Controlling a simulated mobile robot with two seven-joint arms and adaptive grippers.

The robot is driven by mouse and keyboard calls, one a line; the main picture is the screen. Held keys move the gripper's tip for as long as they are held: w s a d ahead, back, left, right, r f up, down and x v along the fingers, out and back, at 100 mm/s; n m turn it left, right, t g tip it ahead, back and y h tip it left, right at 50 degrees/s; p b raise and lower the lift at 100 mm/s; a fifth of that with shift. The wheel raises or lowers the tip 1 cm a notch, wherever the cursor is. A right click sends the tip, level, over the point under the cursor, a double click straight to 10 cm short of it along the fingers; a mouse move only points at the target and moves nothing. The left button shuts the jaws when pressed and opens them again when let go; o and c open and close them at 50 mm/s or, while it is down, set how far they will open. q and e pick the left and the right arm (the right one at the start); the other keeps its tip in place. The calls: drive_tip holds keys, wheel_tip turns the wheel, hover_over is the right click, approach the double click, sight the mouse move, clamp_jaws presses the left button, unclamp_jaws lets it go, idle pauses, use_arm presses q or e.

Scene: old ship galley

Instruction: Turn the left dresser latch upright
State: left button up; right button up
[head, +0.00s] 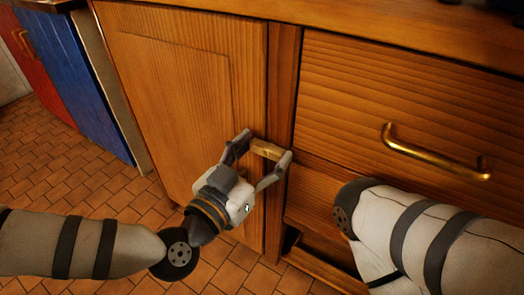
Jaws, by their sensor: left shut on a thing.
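The left dresser latch (267,149) is a small pale wooden bar at the right edge of the dresser door (185,100). It lies nearly level, tilted a little down to the right. My left gripper (265,151) has its two fingers at the two ends of the latch and is shut on it. The middle of the latch shows between the fingers. The gripper hides part of the door's lower right. My right arm comes in at the lower right, but its gripper is out of view.
Right of the door is a drawer with a brass handle (432,155). Below it, a lower drawer (318,195) sits near my right arm, above a dark gap. Blue (75,75) and red panels stand at the left. The tiled floor (60,170) is clear.

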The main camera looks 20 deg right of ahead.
use_arm(q)
drive_tip(key=n, duration=0.4)
drive_tip(key=shift+w+a, duration=0.1)
drive_tip(key=shift+w, duration=0.05)
drive_tip(key=n, duration=0.2)
drive_tip(key=n+b, duration=0.1)
drive_tip(key=n, duration=0.1)
drive_tip(key=shift+w+a+f+n, duration=0.1)
drive_tip(key=shift+w+n, duration=0.1)
drive_tip(key=shift+n, duration=0.1)
drive_tip(key=n+b, duration=0.1)
drive_tip(key=n, duration=0.3)
drive_tip(key=shift+w+f+n+b, duration=0.1)
drive_tip(key=shift+f+n+b, duration=0.1)
drive_tip(key=shift+n+b, duration=0.15)
drive_tip(key=shift+a+f+n+b, duration=0.1)
drive_tip(key=shift+n+b, duration=0.65)
drive_tip(key=shift+n, duration=1.5)
use_arm(e)
drive_tip(key=shift+s+a+f+g, duration=0.1)
drive_tip(key=shift+s+f, duration=0.1)
drive_tip(key=shift+f, duration=0.4)
drive_tip(key=shift+s+f+g, duration=0.1)
drive_tip(key=shift+s+f, duration=0.1)
drive_tip(key=shift+f, duration=0.35)
drive_tip(key=shift+s+a+f+g, duration=0.1)
drive_tip(key=shift+s+f, duration=0.1)
drive_tip(key=shift+f, duration=0.4)
